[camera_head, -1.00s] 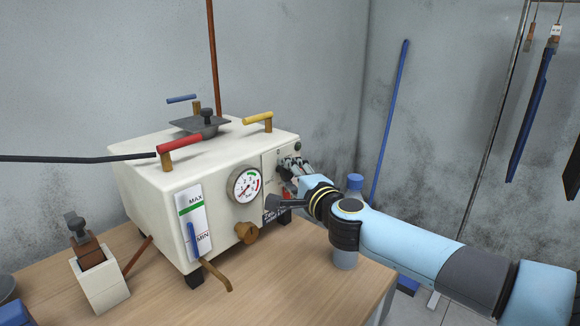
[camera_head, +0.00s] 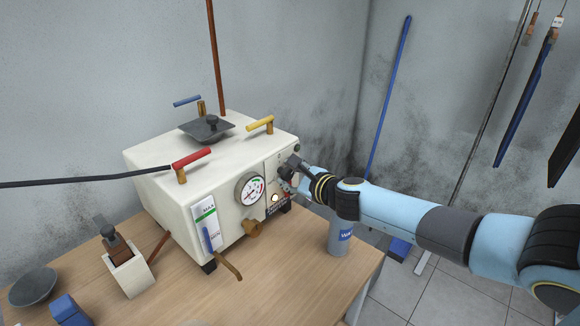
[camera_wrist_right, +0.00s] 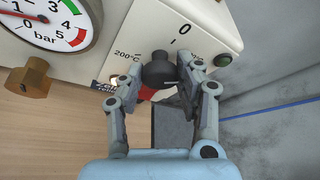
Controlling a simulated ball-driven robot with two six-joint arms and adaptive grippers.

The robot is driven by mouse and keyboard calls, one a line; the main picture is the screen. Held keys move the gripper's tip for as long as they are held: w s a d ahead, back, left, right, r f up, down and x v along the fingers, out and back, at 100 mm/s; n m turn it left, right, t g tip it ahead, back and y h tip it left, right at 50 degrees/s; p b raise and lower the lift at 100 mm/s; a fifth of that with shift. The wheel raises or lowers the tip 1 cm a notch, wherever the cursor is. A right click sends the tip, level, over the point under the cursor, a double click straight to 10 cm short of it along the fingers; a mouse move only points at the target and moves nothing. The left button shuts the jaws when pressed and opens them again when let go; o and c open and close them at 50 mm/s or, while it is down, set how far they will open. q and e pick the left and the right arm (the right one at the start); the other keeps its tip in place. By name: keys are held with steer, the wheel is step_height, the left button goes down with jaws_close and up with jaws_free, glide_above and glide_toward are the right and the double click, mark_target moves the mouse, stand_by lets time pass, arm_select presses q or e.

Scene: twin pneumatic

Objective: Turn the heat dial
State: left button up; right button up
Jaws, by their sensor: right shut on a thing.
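The heat dial (camera_wrist_right: 159,70) is a black round knob with a white pointer line on the front panel of the white machine (camera_head: 160,175). In the right wrist view it sits between the fingers of my right gripper (camera_wrist_right: 162,78), which is shut on it. Marks "0" and "200°C" show on the panel around the dial. In the head view my right gripper (camera_head: 287,174) is at the right end of the machine's front and mostly hides the dial. An amber lamp (camera_head: 275,198) glows on the panel. My left gripper is not in view.
A pressure gauge (camera_head: 250,189) and a brass fitting (camera_head: 253,229) are left of the dial. A bottle (camera_head: 340,238) stands below my right arm. A white block with a brown lever (camera_head: 128,273), a dark bowl (camera_head: 34,287) and a blue object (camera_head: 69,309) are on the table at left.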

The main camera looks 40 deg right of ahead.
steer(key=shift+m+y+p, duration=0.7)
steer(key=shift+m+p, duration=0.4)
steer(key=shift+p, duration=0.05)
steer(key=shift+d+m+g+y+p, duration=0.1)
steer(key=shift+m+g+y+p, duration=0.25)
steer(key=shift+m, duration=0.25)
steer(key=o, duration=1.2)
steer(key=shift+c, duration=0.2)
steer(key=shift+s, duration=0.3)
steer(key=v, duration=0.7)
